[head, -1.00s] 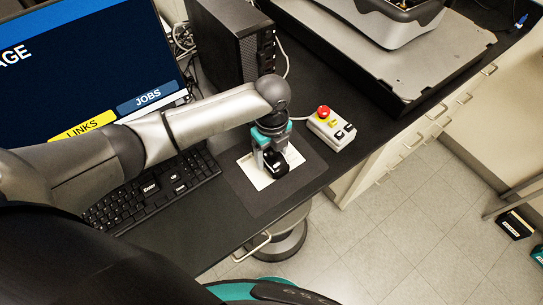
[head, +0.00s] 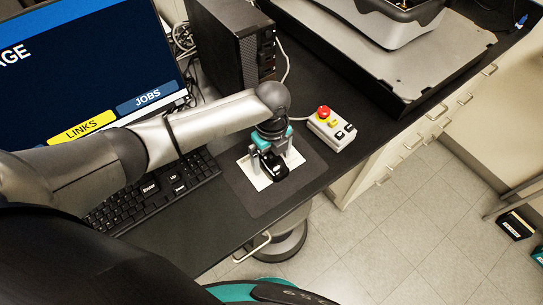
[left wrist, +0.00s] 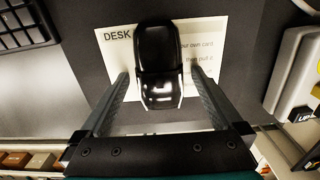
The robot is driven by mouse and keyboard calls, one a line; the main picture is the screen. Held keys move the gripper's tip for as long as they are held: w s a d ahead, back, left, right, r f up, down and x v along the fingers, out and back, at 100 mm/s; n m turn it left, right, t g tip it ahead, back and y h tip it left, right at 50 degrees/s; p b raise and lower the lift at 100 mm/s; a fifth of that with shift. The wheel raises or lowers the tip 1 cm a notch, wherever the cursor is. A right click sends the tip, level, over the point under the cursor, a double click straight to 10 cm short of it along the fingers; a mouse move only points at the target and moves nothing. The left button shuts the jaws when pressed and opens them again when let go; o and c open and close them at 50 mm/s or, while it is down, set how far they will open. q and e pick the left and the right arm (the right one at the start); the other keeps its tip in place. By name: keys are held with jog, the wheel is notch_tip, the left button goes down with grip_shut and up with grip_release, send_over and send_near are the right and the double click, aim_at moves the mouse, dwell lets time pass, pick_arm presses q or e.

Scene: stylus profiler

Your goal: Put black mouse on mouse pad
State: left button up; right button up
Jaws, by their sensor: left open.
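The black mouse (head: 275,166) lies on a white printed card (head: 256,178) that rests on the dark grey mouse pad (head: 258,200). In the left wrist view the mouse (left wrist: 158,65) covers part of the card's text. My left gripper (head: 273,162) is open over the mouse. In the left wrist view its two fingers (left wrist: 160,95) stand apart on either side of the mouse's near end, with gaps visible between the fingers and the mouse. My right gripper is not clearly seen.
A keyboard (head: 150,190) lies left of the pad, before a monitor (head: 85,75). A control box with a red button (head: 331,128) sits right of the pad. A black computer tower (head: 232,45) stands behind. The desk's front edge is close to the pad.

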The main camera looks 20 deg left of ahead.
aim_at(271, 158)
pick_arm(q)
notch_tip(271, 158, up, 12)
jog(key=p, duration=0.1)
jog(key=shift+r, duration=0.15)
